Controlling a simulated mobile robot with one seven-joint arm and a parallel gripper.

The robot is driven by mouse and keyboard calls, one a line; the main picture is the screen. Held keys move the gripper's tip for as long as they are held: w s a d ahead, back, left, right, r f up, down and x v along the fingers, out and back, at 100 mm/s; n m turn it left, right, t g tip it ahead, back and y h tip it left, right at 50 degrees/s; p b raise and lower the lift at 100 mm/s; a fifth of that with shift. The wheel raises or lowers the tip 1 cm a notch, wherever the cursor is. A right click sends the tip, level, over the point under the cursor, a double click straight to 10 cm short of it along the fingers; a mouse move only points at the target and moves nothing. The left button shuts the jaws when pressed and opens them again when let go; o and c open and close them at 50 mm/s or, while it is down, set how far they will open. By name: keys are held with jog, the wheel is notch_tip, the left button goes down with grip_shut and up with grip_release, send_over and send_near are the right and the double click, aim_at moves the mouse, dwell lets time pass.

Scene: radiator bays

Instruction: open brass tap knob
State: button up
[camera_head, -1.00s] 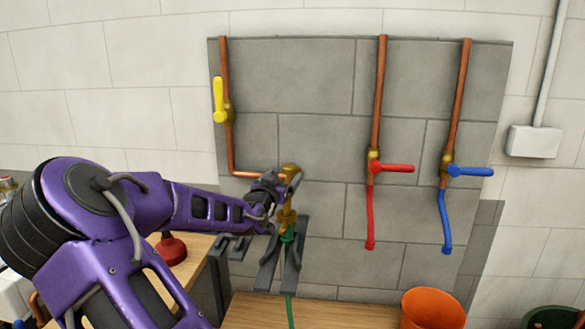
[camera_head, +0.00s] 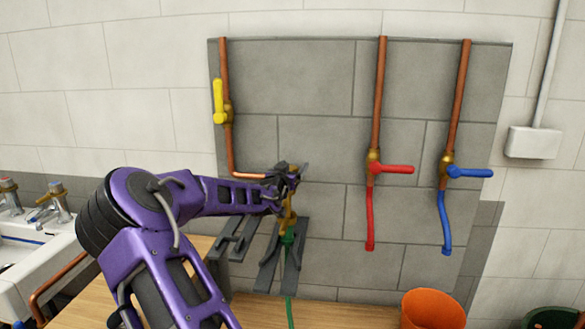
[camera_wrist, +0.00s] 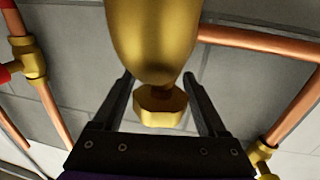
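The brass tap (camera_head: 289,221) stands on the grey wall panel at the end of a copper pipe, with a green hose below it. Its knob at the top is mostly hidden by my gripper (camera_head: 293,174) in the head view. In the wrist view, a large rounded brass part (camera_wrist: 155,35) fills the top middle, with a smaller faceted brass piece (camera_wrist: 160,106) below it. The two dark fingers of my gripper (camera_wrist: 158,76) stand apart, one on each side of the brass. I cannot tell whether they touch it.
A yellow-handled valve (camera_head: 218,101) is up left; red (camera_head: 392,169) and blue (camera_head: 470,172) handled taps are to the right. Grey brackets (camera_head: 234,239) sit below the pipe. An orange bucket (camera_head: 432,310) is at lower right, a white sink (camera_head: 45,262) at left.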

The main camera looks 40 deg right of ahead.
jog(key=c, duration=1)
jog(key=shift+c, duration=0.2)
